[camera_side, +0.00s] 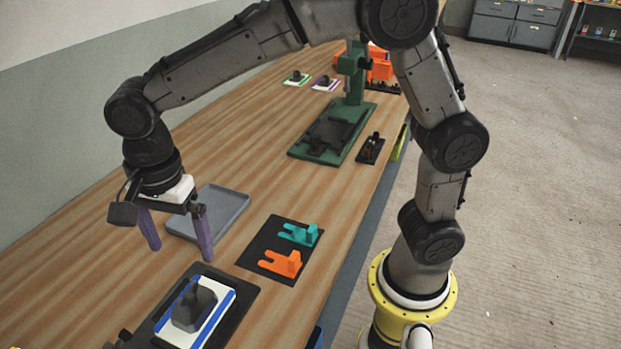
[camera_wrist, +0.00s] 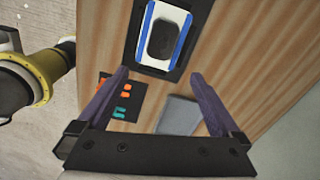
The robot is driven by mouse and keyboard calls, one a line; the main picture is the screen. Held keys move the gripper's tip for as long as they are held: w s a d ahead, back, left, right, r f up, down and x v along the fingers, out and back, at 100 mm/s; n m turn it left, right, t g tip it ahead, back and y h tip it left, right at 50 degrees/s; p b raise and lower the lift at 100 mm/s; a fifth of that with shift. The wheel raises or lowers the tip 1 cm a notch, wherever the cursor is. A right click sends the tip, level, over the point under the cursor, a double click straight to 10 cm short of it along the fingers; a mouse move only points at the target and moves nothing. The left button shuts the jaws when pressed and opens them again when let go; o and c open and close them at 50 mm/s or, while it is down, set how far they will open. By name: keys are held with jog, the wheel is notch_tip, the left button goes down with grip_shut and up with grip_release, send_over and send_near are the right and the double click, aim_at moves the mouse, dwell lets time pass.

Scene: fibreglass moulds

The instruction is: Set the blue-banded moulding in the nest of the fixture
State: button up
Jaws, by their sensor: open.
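The blue-banded moulding (camera_side: 222,312) is a white plate with a blue band along two sides and a dark grey raised block on top. It lies flat on the black fixture (camera_side: 246,296) at the bottom of the side view, within its outline. Whether it is fully down in the nest I cannot tell. The wrist view shows the moulding (camera_wrist: 184,38) on the black fixture (camera_wrist: 131,45) at the top. My gripper (camera_side: 181,254) is open and empty, its purple fingers pointing down, apart from the moulding and above the table behind it.
A grey tray (camera_side: 238,197) lies behind my gripper. A black mat (camera_side: 252,256) holds a teal piece (camera_side: 299,235) and an orange piece (camera_side: 283,264). A green press (camera_side: 306,152) stands farther back, with green-banded (camera_side: 296,79) and purple-banded (camera_side: 325,84) mouldings beyond.

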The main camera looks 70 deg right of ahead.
jog(key=s+d+r+n+t, duration=0.2)
jog(key=s+d+r+n, duration=0.1)
jog(key=s+d+n, duration=0.4)
jog(key=s+d+r+n+t, duration=0.2)
jog(key=s+d+r+n, duration=0.15)
jog(key=d, duration=0.55)
jog(key=s+d+f+n+t, duration=0.1)
jog(key=s+d+f+n, duration=0.1)
jog(key=s+d+n, duration=0.2)
jog(key=s+n, duration=0.1)
jog(key=s, duration=0.2)
jog(key=shift+s+d, duration=0.15)
jog(key=shift+s, duration=0.2)
